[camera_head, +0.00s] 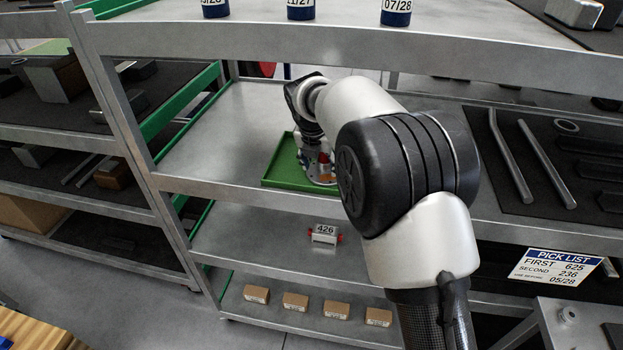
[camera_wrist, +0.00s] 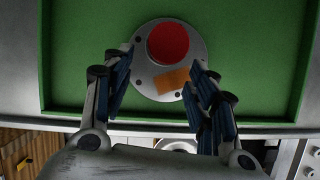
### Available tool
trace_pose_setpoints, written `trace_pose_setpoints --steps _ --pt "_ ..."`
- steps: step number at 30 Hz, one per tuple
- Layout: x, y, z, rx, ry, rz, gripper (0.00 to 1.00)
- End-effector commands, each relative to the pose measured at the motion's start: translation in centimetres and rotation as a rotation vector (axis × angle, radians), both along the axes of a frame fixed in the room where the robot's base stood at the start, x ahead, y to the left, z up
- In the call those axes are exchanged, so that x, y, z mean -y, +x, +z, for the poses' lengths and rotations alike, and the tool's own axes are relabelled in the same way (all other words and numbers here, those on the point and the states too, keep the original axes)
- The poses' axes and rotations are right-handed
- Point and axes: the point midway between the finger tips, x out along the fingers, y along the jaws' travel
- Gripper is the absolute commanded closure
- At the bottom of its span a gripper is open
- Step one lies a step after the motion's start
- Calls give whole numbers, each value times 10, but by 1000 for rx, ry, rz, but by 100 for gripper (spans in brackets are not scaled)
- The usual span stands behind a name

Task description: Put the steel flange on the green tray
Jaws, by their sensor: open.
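The steel flange (camera_wrist: 145,78) is a grey disc with small holes round its rim, a red centre and an orange patch. It lies on the green tray (camera_wrist: 75,70), inside the rim. In the head view the green tray (camera_head: 283,165) stands on a shelf, and the flange (camera_head: 324,178) shows partly behind my arm. My gripper (camera_wrist: 162,60) is open, with one finger on each side of the flange's near part. I cannot tell whether the fingers touch it. The head view shows my gripper (camera_head: 312,145) just above the tray, partly hidden.
The metal shelf (camera_head: 225,135) has free room left of the tray. An upper shelf (camera_head: 350,40) with blue containers hangs above my arm. Metal rods (camera_head: 510,155) lie on a dark mat at right.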

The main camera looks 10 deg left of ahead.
Motion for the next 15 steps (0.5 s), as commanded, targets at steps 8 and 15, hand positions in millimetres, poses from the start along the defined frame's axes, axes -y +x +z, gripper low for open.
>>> trace_pose_setpoints --steps 8,15 --pt "-9 -57 2 0 1 4 47" --pt "-13 -88 1 2 1 2 47"
